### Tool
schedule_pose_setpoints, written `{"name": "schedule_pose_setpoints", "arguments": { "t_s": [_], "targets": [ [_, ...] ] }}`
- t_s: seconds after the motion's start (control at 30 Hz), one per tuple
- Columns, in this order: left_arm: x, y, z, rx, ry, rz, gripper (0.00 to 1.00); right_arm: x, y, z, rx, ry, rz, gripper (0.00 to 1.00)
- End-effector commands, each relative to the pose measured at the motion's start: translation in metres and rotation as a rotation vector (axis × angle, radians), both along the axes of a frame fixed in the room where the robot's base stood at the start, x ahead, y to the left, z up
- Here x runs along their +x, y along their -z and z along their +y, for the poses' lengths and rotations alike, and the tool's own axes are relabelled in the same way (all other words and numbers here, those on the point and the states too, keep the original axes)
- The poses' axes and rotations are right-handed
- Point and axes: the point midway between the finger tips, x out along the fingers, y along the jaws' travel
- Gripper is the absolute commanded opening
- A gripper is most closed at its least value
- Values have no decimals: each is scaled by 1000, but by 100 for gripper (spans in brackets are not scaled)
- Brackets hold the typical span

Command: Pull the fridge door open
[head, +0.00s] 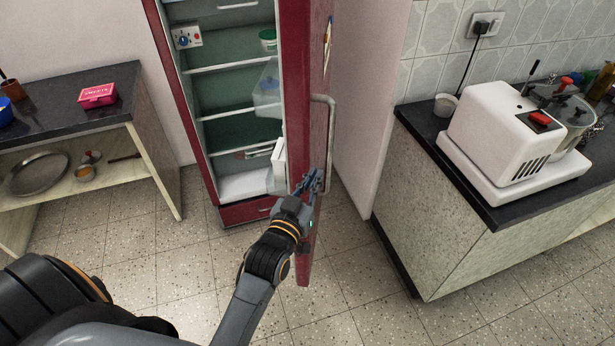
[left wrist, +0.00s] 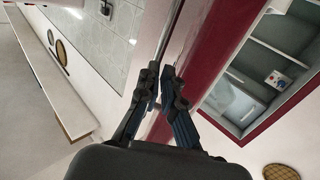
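The red fridge (head: 242,214) stands with its door (head: 306,236) swung well open toward me, its edge facing me. Its green-walled inside with several shelves shows. A long grey handle (head: 333,125) runs down the door's outer face. My left gripper (head: 314,180) is at the lower end of this handle. In the left wrist view, the gripper's two dark fingers (left wrist: 158,82) are close together with the handle bar (left wrist: 168,30) running between them, so it looks shut on the handle. The red door (left wrist: 200,40) lies beside it in that view. My right gripper is not in view.
A counter (head: 420,125) with a white machine (head: 500,130) stands to the right, beyond a pale wall end (head: 365,100). A dark-topped table (head: 60,110) with a pink box (head: 97,95) stands to the left. The tiled floor (head: 180,260) before the fridge is clear.

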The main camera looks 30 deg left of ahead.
Motion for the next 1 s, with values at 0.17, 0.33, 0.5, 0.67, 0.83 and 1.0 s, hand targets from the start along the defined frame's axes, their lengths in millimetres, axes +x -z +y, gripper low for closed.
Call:
{"name": "schedule_pose_setpoints", "arguments": {
  "t_s": [0.17,0.33,0.5,0.67,0.83,1.0],
  "targets": [
    [-22,35,34,-358,23,-9,0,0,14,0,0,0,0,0],
    [-51,60,84,-902,27,-31,0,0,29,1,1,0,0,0],
    [-69,70,124,-1327,12,-57,0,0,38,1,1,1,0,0],
    [-74,71,141,-1508,0,-76,0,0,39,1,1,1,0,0],
    [-60,68,143,-1530,0,-81,0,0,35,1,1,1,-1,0],
    [-30,67,144,-1529,1,-82,0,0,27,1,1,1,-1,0]
  ]
}}
